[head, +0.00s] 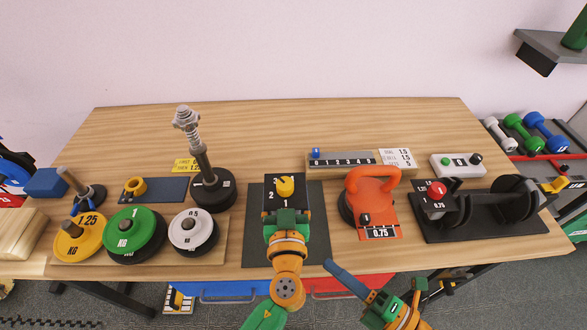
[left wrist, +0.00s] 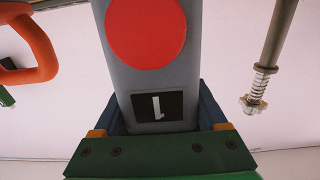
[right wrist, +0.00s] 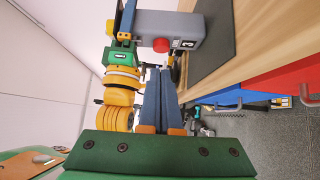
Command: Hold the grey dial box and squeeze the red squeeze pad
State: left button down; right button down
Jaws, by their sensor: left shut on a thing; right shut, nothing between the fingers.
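The grey dial box shows its black top face and yellow dial (head: 285,187) in the head view, with 1, 2 and 3 around the dial. My left gripper (head: 287,213) is shut on the box from the front. In the left wrist view the box (left wrist: 121,75) lies between its blue fingers, with the red squeeze pad (left wrist: 146,30) and a black 1 label showing. In the right wrist view the box (right wrist: 150,22) and red pad (right wrist: 161,45) are ahead of my right gripper (right wrist: 162,72). This gripper is shut and empty, low right of the box in the head view (head: 332,265).
A dark mat (head: 316,230) lies under the box area. An orange kettlebell (head: 372,190) stands to the right, with a black rack (head: 500,230) beyond. Weight discs (head: 134,230) and a black-based post (head: 212,190) stand to the left.

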pick_arm(q)
jog(key=shift+s+f, duration=0.1)
jog(key=shift+f, duration=0.2)
pick_arm(e)
jog(key=shift+s+f, duration=0.15)
jog(key=shift+s, duration=0.15)
jog(key=x, duration=1)
